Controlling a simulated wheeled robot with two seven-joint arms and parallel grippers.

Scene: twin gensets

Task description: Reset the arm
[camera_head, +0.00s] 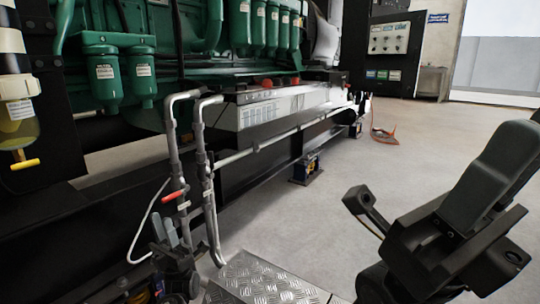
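My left gripper (168,232) is small in the lower left, with narrow grey fingers pointing up from a dark body. It is close to the grey pipe rails, below a red-handled lever (174,195). No object shows clearly between its fingers, and their spacing is too small to judge. Dark parts of my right arm (465,215) fill the lower right, close to the camera. I cannot make out the fingers of the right gripper there.
A green genset (150,40) with several filters stands at the left on a black base frame. Grey pipe rails (205,150) rise beside a checker-plate step (265,280). A control cabinet (390,45) stands at the back. The concrete floor (330,220) is mostly clear.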

